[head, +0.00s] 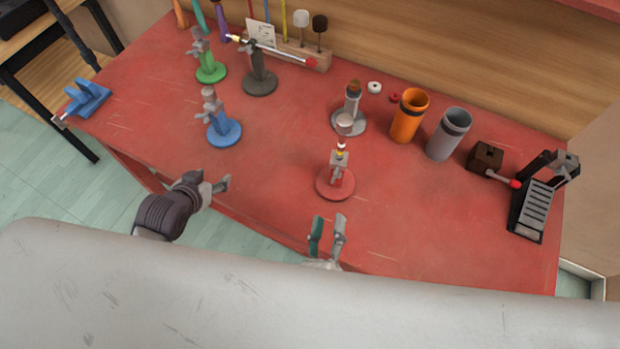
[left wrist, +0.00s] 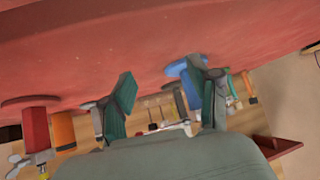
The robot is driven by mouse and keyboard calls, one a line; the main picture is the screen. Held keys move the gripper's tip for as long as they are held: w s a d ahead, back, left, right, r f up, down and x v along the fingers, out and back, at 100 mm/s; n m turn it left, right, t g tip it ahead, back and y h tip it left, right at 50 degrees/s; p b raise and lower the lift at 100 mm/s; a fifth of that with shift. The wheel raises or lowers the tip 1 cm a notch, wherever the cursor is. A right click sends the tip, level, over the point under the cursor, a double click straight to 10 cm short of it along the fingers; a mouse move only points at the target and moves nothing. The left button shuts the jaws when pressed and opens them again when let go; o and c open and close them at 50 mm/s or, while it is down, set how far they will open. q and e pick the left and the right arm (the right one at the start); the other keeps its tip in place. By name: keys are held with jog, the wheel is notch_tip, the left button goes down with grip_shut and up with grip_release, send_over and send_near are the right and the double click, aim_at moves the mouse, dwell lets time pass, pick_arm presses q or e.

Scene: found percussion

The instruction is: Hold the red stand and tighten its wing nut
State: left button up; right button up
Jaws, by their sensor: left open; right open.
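The red stand (head: 335,186) stands upright near the front middle of the red table, with a round base and a grey clamp (head: 339,160) on top. The stand also shows at the left of the left wrist view (left wrist: 37,128), upside down. My left gripper (head: 208,183) is open and empty at the table's front edge, well left of the red stand. In the left wrist view its two fingers (left wrist: 158,98) are apart with nothing between them. My right gripper (head: 327,226) is open and empty, just in front of the red stand, apart from it.
A blue stand (head: 224,134), a green stand (head: 211,73) and a dark stand (head: 259,83) carrying a rod are left and behind. A grey stand (head: 347,124) is just behind the red one. Orange (head: 406,122) and grey (head: 445,143) cups stand right.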

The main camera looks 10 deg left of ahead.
pick_arm(q)
jog(key=s+d+r+m+t+h, duration=0.1)
jog(key=s+d+r+t+h, duration=0.15)
jog(key=d, duration=0.45)
jog(key=s+d+r+m+t+h, duration=0.1)
jog(key=d+r, duration=0.2)
jog(key=d, duration=0.5)
jog(key=m+t+h, duration=0.1)
jog(key=t+h, duration=0.2)
jog(key=t, duration=0.1)
send_near(341, 133)
jog(key=x, duration=1.1)
jog(key=shift+w+f, duration=0.1)
jog(key=shift+w, duration=0.3)
jog(key=shift+c, duration=0.2)
grip_shut()
